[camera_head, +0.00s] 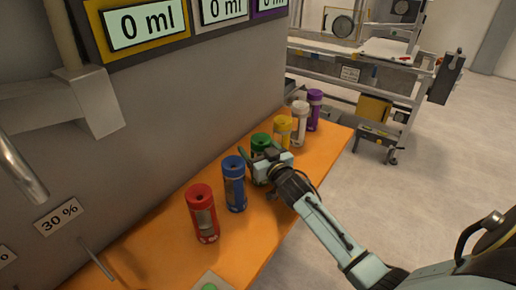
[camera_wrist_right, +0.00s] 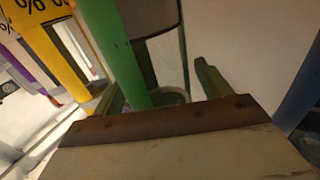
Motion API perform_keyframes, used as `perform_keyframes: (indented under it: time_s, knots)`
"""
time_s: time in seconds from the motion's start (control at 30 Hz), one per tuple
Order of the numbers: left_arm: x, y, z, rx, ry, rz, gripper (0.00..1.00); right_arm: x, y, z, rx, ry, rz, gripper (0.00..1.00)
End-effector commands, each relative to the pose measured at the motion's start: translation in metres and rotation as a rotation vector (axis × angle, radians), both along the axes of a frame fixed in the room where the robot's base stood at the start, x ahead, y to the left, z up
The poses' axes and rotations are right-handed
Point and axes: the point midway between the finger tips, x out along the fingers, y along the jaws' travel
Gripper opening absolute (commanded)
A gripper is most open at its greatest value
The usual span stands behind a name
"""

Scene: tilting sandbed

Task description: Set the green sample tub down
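The green sample tub (camera_head: 260,145) stands upright on the orange shelf (camera_head: 150,247), in the row between the blue and yellow tubs. My right gripper (camera_head: 262,158) reaches it from the front right, with its fingers around the tub's sides and hiding part of its body. In the right wrist view the green tub (camera_wrist_right: 125,50) is between the two fingers (camera_wrist_right: 160,92). A narrow gap shows on each side of it, so the gripper looks open. My left gripper is not in view.
The blue (camera_head: 234,184) and red (camera_head: 202,214) tubs stand on the near side. The yellow (camera_head: 282,130), white (camera_head: 299,123) and purple (camera_head: 314,110) tubs stand on the far side. A grey wall with displays (camera_head: 142,24) rises behind the shelf.

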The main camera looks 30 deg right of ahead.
Motion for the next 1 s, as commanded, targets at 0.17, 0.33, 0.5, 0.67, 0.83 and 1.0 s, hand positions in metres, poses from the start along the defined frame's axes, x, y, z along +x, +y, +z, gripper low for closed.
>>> perform_keyframes:
  time_s: [0.17, 0.33, 0.5, 0.67, 0.83, 1.0]
  knots:
    - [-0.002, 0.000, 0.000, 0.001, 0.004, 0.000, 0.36, 0.000, 0.000, 0.001, 0.000, 0.000, 0.000, 0.77]
    - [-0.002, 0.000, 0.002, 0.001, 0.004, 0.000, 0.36, -0.008, 0.001, 0.002, 0.000, 0.002, 0.000, 0.77]
    - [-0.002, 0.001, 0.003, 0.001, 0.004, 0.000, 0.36, -0.038, 0.003, 0.001, 0.001, 0.003, 0.001, 0.77]
    - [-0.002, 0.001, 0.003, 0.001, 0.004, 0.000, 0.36, -0.071, 0.006, 0.002, 0.000, 0.002, 0.000, 0.77]
    - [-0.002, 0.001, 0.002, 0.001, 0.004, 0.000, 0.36, -0.100, 0.008, 0.002, 0.002, 0.001, -0.001, 0.77]
    - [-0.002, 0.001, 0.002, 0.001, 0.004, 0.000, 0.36, -0.116, 0.009, 0.002, 0.000, 0.001, -0.001, 0.77]
